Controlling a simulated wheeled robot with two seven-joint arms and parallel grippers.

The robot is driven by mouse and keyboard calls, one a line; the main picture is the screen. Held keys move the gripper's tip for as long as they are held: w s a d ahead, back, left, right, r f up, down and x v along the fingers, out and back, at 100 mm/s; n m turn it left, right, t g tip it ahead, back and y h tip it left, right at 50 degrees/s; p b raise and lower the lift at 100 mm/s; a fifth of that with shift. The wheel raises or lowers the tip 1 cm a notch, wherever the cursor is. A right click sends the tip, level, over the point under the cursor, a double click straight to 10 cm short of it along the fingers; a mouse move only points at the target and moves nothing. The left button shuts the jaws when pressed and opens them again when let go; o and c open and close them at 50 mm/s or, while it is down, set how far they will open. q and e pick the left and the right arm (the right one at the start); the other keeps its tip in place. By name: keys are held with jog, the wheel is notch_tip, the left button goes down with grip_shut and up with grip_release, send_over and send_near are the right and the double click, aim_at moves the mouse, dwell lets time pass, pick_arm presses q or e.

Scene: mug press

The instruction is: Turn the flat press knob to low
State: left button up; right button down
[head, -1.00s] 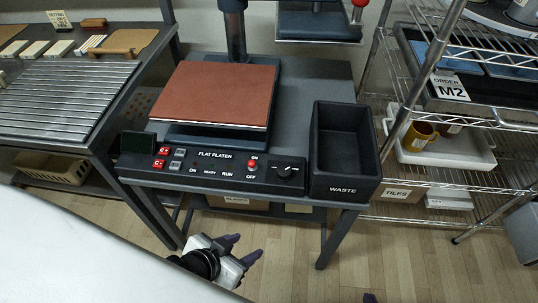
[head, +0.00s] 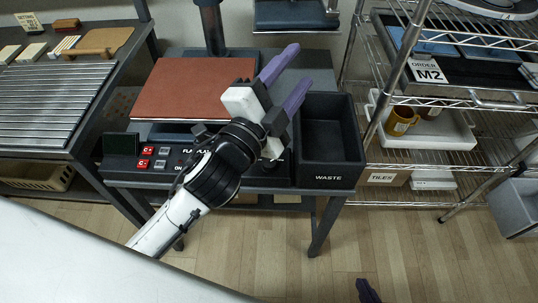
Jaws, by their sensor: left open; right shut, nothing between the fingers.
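The flat press (head: 180,92) stands on the table with its reddish-brown platen level. Its black control panel (head: 122,168) runs along the front, with red and grey buttons at the left. My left gripper (head: 303,64) is open and empty, its purple fingers pointing up and right above the right side of the press. Its wrist and arm cover the middle and right of the panel. The knob is at the panel's right end, mostly hidden behind the gripper, and its setting cannot be read.
A black waste bin (head: 328,180) stands right of the panel, close to my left gripper. A wire shelf (head: 440,158) with mugs and trays is at the right. A slatted bench (head: 50,105) is at the left. An upper press part (head: 297,14) hangs behind.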

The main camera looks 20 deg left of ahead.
pick_arm(q)
jog(key=s+d+r+m+g+h, duration=0.2)
jog(key=s+d+r+m+h, duration=0.1)
jog(key=d+r+m+h, duration=1)
jog(key=s+d+f+m+g+h, duration=0.4)
jog(key=s+d+m+g, duration=0.4)
jog(key=m+g, duration=0.85)
jog(key=m+y, duration=1.9)
jog(key=y, duration=0.2)
send_over(269, 161)
notch_tip(269, 161, down, 22)
notch_tip(269, 161, down, 8)
jog(key=shift+f, duration=0.8)
